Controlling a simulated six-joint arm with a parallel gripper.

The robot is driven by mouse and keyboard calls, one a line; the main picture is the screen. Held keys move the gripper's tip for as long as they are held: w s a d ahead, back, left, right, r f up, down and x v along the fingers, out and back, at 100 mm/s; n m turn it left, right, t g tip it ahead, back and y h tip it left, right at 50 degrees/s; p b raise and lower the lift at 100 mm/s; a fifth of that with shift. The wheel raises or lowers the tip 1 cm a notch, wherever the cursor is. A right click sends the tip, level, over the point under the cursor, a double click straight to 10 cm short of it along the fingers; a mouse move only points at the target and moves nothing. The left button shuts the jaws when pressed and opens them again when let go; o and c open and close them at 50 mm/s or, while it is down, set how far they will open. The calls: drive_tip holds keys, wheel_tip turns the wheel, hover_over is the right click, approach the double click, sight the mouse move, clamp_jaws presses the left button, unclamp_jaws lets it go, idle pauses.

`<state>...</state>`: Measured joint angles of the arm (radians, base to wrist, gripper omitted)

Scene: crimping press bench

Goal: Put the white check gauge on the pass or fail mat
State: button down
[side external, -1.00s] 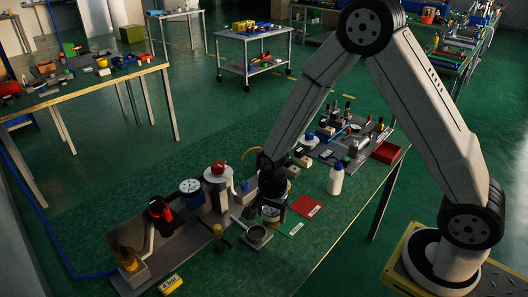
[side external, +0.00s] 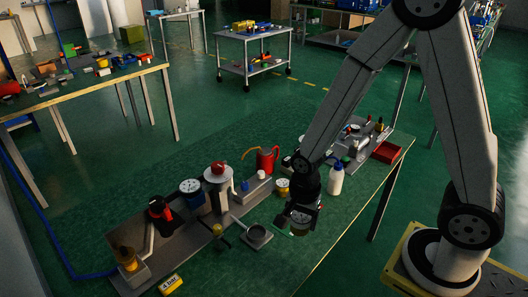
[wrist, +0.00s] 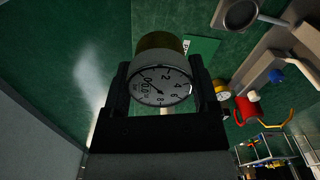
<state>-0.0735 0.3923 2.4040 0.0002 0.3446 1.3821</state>
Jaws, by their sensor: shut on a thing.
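My gripper (wrist: 160,82) is shut on a gauge (wrist: 161,85) with a white dial, black numbers and a brass-coloured body; the dial faces the wrist camera. In the side view my gripper (side external: 302,212) holds it low over the mat area at the front of the bench, and it is dark there. The green mat (wrist: 201,48) shows beyond the gauge in the wrist view, with part of its white lettering visible. In the side view only a sliver of green mat (side external: 284,231) shows. The red mat is hidden behind my gripper and the gauge. I cannot tell whether the gauge touches anything below.
A yellow gauge (side external: 283,187) and a white bottle (side external: 335,180) stand behind. A red can (side external: 266,160) and the press fixture (side external: 218,188) are at the back left.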

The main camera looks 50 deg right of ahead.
drive_tip(key=shift+d, duration=0.1)
idle(0.4)
drive_tip(key=shift+d, duration=0.45)
drive_tip(key=s+d+f, duration=0.1)
drive_tip(key=s+d, duration=0.1)
drive_tip(key=d, duration=1.2)
drive_tip(key=shift+s, duration=0.3)
drive_tip(key=shift+f, duration=0.15)
drive_tip(key=w+d+f, duration=0.1)
drive_tip(key=w+f, duration=0.1)
drive_tip(key=w, duration=0.2)
drive_tip(key=w+d+f, duration=0.1)
drive_tip(key=w+f, duration=0.2)
drive_tip(key=w, duration=0.1)
drive_tip(key=w+d+f, duration=0.2)
drive_tip(key=w+f, duration=0.1)
drive_tip(key=shift+w, duration=0.4)
drive_tip(key=shift+w+d+f, duration=0.25)
drive_tip(key=shift+w+f, duration=0.25)
drive_tip(key=shift+f, duration=0.1)
drive_tip(key=shift+f, duration=0.1)
